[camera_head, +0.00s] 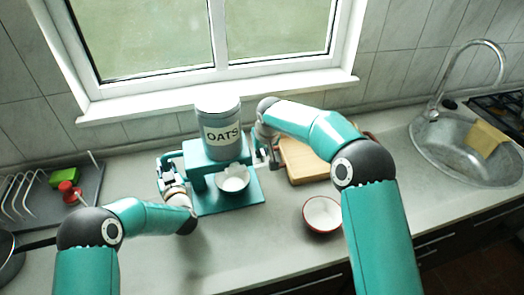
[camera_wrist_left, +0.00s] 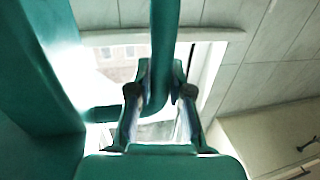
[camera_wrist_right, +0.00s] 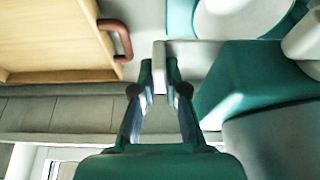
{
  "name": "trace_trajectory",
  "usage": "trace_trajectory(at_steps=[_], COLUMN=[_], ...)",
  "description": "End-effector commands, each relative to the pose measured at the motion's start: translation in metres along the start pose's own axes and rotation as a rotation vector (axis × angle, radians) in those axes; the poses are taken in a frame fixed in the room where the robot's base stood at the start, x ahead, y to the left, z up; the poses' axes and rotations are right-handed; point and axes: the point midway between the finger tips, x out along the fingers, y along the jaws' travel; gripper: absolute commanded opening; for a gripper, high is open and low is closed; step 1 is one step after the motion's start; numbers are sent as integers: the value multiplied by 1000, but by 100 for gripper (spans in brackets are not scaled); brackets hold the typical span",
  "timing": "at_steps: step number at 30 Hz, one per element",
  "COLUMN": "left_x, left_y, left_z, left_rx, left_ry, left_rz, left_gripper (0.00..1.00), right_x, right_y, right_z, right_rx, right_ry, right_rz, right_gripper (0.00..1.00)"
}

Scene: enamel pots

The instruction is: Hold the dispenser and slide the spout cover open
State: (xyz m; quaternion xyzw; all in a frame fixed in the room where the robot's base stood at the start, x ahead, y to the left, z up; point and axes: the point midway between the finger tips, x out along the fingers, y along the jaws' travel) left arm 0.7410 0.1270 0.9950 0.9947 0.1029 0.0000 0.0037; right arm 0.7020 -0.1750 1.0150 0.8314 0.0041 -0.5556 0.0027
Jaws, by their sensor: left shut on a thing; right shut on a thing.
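The dispenser (camera_head: 200,163) is a teal stand with a grey canister (camera_head: 220,140) labelled OATS on top. A white bowl (camera_head: 232,180) stands on its base, under the front, with pale lumpy contents. My left gripper (camera_head: 168,172) is at the dispenser's left side; in the left wrist view it is shut on a teal bar-shaped handle (camera_wrist_left: 164,40). My right gripper (camera_head: 262,150) is at the right side; in the right wrist view it is shut on a light grey tab (camera_wrist_right: 160,62), seemingly the spout cover's handle. The spout opening is hidden.
A wooden board (camera_head: 305,162) lies right of the dispenser, close to my right arm. A red-rimmed bowl (camera_head: 322,214) stands in front of it. A dish rack (camera_head: 85,180) with a green sponge is at the left; a sink (camera_head: 450,150) is at the right.

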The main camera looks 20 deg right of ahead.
Motion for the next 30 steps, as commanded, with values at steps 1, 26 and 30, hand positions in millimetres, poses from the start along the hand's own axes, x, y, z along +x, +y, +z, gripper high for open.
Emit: trace_trajectory(at_steps=[1,26,30], left_x=[0,0,0], left_y=[1,0,0], left_z=[0,0,0], left_rx=[0,0,0], left_ry=[0,0,0], left_rz=[2,1,0], left_gripper=[0,0,0], right_x=[0,0,0], right_y=[0,40,40], right_z=[0,0,0], right_rx=[0,0,0], right_ry=[0,-1,-1], right_rz=[0,0,0], right_gripper=[0,25,38])
